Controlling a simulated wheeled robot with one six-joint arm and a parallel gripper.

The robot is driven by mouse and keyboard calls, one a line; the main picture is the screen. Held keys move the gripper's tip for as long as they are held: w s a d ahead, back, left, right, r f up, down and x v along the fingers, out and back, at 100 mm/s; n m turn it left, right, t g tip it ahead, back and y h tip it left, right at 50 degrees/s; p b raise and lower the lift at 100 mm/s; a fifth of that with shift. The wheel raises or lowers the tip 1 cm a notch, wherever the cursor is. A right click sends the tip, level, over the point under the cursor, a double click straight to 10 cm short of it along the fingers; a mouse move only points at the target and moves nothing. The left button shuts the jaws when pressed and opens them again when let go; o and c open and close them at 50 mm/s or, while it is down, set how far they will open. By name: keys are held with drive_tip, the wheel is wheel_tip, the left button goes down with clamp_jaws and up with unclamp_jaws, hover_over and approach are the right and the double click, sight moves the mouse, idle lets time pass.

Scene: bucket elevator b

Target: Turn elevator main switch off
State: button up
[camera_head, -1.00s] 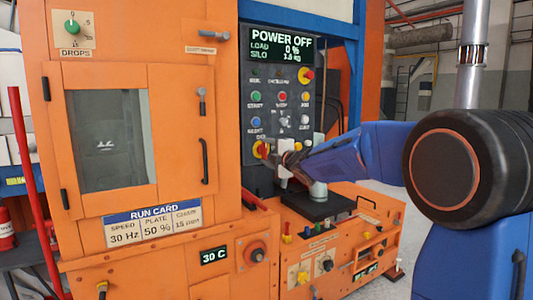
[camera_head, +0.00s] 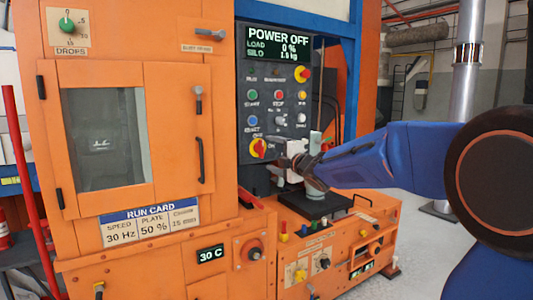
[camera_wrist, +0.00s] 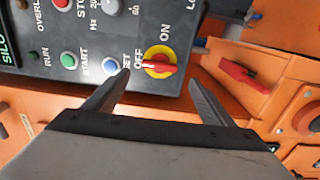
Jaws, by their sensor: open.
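The main switch is a red knob on a yellow disc (camera_head: 258,148) at the lower left of the dark control panel (camera_head: 243,120). In the wrist view, the switch (camera_wrist: 159,68) has its red handle lying roughly across the picture, one end near the OFF label; ON is printed above it. The panel display (camera_head: 278,46) reads POWER OFF. My gripper (camera_head: 283,150) is just right of the switch in the head view. In the wrist view my gripper (camera_wrist: 160,75) is open, with one finger on each side of the switch in the picture. I cannot tell the gap in depth.
Coloured buttons sit above the switch, with a blue one (camera_wrist: 110,65) close to the left fingertip in the wrist view. A red handle (camera_wrist: 243,76) is to the right there. A black plate (camera_head: 315,207) lies below my gripper. The orange cabinet (camera_head: 180,90) stands left.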

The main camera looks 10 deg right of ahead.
drive_tip(key=v, duration=1)
drive_tip(key=shift+s, duration=0.2)
drive_tip(key=shift+d, duration=0.1)
drive_tip(key=s+d+f+m+g+h, duration=0.2)
drive_tip(key=s+d+f+m+h, duration=0.25)
drive_tip(key=s+m, duration=0.3)
drive_tip(key=s+d+f+m+g+h, duration=0.2)
drive_tip(key=s+d+f+m+h, duration=0.1)
drive_tip(key=s+f+m, duration=0.4)
drive_tip(key=s+a+f+m+g, duration=0.2)
drive_tip(key=s+f, duration=0.3)
drive_tip(key=s, duration=0.3)
drive_tip(key=s+a+f+m+g+y, duration=0.1)
drive_tip(key=s+f+m+g, duration=0.2)
drive_tip(key=s, duration=0.6)
drive_tip(key=s+a+f+m+g+y, duration=0.1)
drive_tip(key=s+a+f+m+g, duration=0.1)
drive_tip(key=s+f, duration=0.5)
drive_tip(key=shift+s+a+f+g, duration=0.35)
drive_tip(key=shift+s+g, duration=0.35)
drive_tip(key=shift+s, duration=0.2)
